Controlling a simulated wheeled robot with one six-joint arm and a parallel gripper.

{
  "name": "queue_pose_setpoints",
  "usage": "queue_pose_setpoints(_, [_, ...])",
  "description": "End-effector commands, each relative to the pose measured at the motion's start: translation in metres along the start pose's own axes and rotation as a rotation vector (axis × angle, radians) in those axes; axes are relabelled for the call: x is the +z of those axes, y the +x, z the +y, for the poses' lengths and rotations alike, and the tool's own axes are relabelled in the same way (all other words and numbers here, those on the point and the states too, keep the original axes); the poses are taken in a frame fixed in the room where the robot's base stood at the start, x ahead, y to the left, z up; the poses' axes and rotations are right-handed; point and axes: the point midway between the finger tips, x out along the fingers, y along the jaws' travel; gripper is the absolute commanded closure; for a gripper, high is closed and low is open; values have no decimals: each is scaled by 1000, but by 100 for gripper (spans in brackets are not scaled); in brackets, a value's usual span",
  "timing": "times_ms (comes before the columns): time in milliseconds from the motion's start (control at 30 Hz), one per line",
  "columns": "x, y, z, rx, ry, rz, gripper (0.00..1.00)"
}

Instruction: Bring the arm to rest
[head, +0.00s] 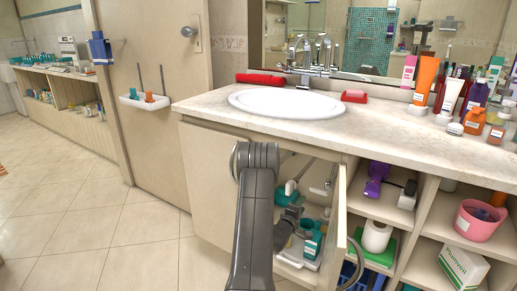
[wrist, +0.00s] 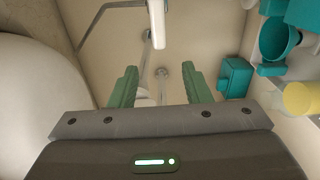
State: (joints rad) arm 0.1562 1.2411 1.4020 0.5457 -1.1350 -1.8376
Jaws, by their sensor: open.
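My arm (head: 256,215) reaches into the open cabinet under the sink. My gripper (wrist: 163,85) shows in the wrist view with its two green fingers wide apart. Nothing is held between them. A pale, slim object (wrist: 157,22) lies beyond the fingertips, apart from them. In the head view the gripper is dark and low in the cabinet opening, and its fingertips are hard to make out.
The open cabinet door (head: 345,225) stands right of my arm. A teal container (head: 313,240) is inside; the wrist view shows a teal box (wrist: 235,77) and a yellow cylinder (wrist: 301,98) at right. The counter (head: 215,103) overhangs the opening. Floor (head: 120,235) at left is clear.

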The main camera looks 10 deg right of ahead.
Motion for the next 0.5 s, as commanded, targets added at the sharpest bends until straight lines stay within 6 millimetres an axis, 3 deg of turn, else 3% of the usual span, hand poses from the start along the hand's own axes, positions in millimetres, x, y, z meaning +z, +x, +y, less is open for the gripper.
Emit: queue_pose_setpoints(500, [1,86,-1,3,2,-2,56])
